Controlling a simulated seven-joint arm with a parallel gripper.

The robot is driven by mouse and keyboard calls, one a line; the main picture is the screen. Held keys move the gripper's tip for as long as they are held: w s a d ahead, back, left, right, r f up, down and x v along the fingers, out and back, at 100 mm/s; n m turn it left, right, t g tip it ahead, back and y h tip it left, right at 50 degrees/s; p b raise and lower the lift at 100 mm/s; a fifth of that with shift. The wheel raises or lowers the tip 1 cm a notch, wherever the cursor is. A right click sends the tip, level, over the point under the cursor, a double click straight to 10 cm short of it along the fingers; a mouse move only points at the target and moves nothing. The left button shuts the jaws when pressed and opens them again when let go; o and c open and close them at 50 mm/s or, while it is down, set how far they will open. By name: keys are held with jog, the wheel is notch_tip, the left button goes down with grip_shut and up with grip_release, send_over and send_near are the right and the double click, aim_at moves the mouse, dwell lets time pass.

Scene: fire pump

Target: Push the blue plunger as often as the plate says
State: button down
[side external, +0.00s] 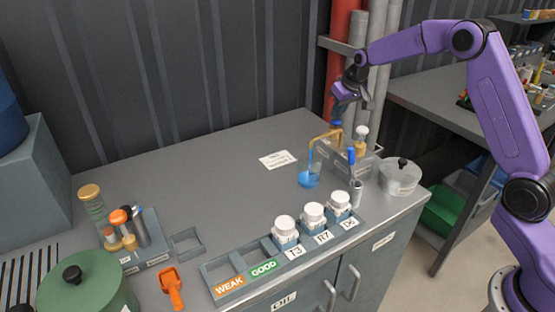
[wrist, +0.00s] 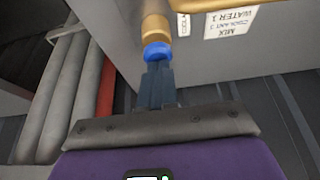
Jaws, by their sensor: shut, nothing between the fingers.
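The blue plunger (side external: 337,125) tops a brass-coloured pump with a bent spout on a grey box. It also shows in the wrist view (wrist: 157,51), at my fingertips. My gripper (side external: 343,101) is shut and empty, pointing down just above the plunger; I cannot tell whether they touch. A white plate (wrist: 231,20) beside the pump appears upside down in the wrist view; it seems to read MIX, WATER 1 and COOLANT with a small figure that is hard to read. A clear beaker (side external: 309,177) with blue liquid stands by the spout.
A second pump with a white top (side external: 361,134) stands right of the plunger. A lidded pot (side external: 400,176) and a cup with a blue-handled tool (side external: 355,187) are close by. A red pipe (side external: 341,50) rises behind. A rack (side external: 285,252) holds white-capped jars. The table's middle is clear.

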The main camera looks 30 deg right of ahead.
jog(key=shift+s+f, duration=0.1)
jog(key=shift+f, duration=0.25)
jog(key=shift+r, duration=2.2)
jog(key=shift+f, duration=0.1)
jog(key=shift+f, duration=2.1)
jog(key=shift+r, duration=2.15)
